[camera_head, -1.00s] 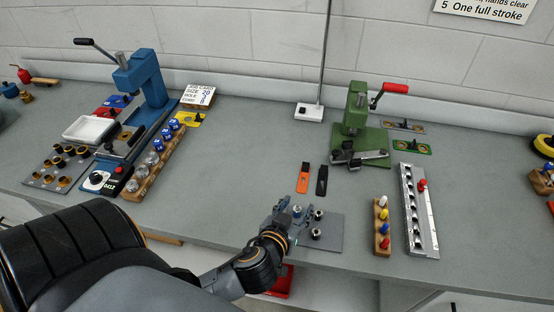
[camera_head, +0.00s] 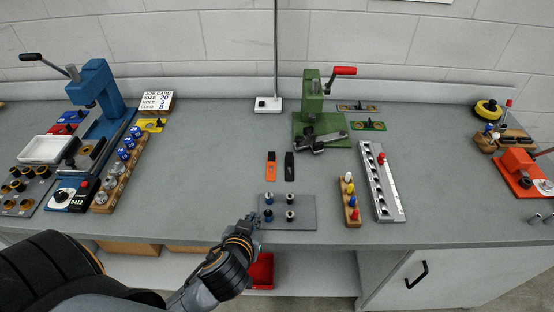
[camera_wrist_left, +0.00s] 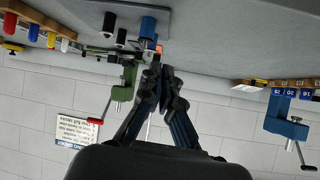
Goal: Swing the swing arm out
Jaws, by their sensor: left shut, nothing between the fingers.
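The green press (camera_head: 313,105) with a red-tipped lever (camera_head: 344,71) stands toward the back of the bench. A dark grey arm (camera_head: 322,140) lies across its base; I cannot tell for sure that this is the swing arm. My left gripper (camera_head: 252,220) is shut and empty at the left front corner of a grey plate (camera_head: 300,222), well short of the green press. In the left wrist view, which is upside down, its fingers (camera_wrist_left: 164,72) are together, with the green press (camera_wrist_left: 125,75) beyond them. My right gripper is not in view.
The grey plate holds several small cylinders. Orange (camera_head: 271,170) and black (camera_head: 289,167) tags lie behind it. A peg block (camera_head: 349,205) and a slotted rail (camera_head: 380,185) stand to the right. A blue press (camera_head: 96,95) is at left, a red device (camera_head: 520,170) at right.

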